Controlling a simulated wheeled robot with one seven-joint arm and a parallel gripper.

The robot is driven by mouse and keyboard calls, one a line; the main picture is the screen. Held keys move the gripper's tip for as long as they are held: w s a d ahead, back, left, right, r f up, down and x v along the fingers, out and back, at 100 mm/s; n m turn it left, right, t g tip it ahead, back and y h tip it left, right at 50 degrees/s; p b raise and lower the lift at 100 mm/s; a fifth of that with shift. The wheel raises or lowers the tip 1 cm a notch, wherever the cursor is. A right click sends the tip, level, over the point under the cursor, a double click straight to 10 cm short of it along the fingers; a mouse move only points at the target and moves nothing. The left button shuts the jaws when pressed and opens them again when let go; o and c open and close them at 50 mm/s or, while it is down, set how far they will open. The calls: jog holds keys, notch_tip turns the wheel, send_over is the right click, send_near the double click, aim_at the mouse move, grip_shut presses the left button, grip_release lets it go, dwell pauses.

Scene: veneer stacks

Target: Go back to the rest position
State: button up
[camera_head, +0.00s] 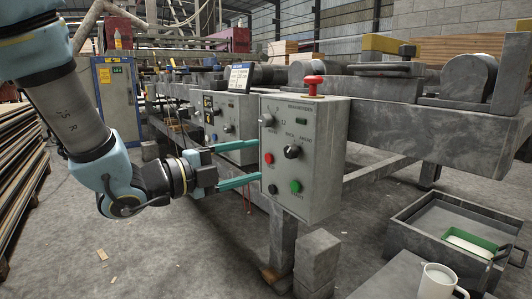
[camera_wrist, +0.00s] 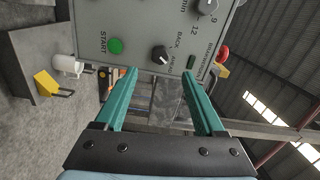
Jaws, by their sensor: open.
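My gripper (camera_head: 258,164) is open, with its two teal fingers apart and nothing between them. In the head view the fingers reach right toward the grey control box (camera_head: 325,150). In the wrist view the gripper (camera_wrist: 160,85) points at the panel, with the black selector knob (camera_wrist: 160,54) between and beyond the fingertips. The green START button (camera_wrist: 115,46) is left of the knob there. I cannot tell whether a fingertip touches the panel. The box also has a red mushroom button (camera_head: 313,82) on top and a red button (camera_head: 268,158) on its face.
The box stands on a grey post (camera_head: 283,240) beside a long machine (camera_head: 385,115). A grey tray (camera_head: 430,232) and a white mug (camera_head: 437,282) are at the lower right. Veneer stacks (camera_head: 25,165) stand at the left. The floor (camera_head: 190,255) below my arm is mostly clear.

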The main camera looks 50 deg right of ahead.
jog(key=shift+w+a, duration=0.2)
jog(key=shift+a, duration=0.35)
